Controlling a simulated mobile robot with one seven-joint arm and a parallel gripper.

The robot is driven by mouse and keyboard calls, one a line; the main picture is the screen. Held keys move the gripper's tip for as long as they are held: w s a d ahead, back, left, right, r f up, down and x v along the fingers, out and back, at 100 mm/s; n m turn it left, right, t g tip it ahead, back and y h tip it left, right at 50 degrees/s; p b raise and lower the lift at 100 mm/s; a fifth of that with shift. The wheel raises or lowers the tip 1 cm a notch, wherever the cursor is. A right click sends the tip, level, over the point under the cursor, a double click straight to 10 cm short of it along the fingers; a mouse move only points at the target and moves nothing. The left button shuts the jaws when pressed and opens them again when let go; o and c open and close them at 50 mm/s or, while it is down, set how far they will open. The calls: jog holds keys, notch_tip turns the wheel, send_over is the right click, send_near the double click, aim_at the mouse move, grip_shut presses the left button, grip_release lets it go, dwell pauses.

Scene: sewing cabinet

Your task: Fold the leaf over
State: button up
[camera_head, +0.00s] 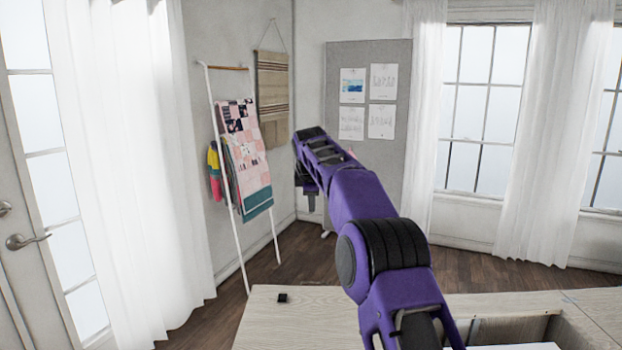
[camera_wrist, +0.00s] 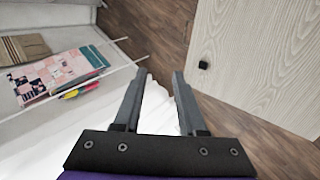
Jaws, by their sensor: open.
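The leaf (camera_head: 310,318) is a pale wood-grain panel lying flat at the bottom of the head view. A small black knob (camera_head: 282,297) sits near its left end. In the wrist view the leaf (camera_wrist: 255,60) fills the upper right, with the knob (camera_wrist: 203,65) near its edge. My gripper (camera_wrist: 160,72) is open and empty, its two fingers apart over the floor and white curtain. The knob is to the right of the fingers and apart from them. In the head view my gripper (camera_head: 309,198) is raised above and beyond the leaf, partly hidden by my arm.
An open cabinet recess (camera_head: 515,330) shows at the lower right. A white ladder rack (camera_head: 226,180) with quilts stands by the left wall. A grey pinboard (camera_head: 400,150) stands behind my arm. White curtains hang at left and right. Floor is clear beyond the leaf.

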jog(key=v, duration=1.4)
jog(key=shift+s+r, duration=0.25)
jog(key=shift+s, duration=0.05)
jog(key=shift+c, duration=0.2)
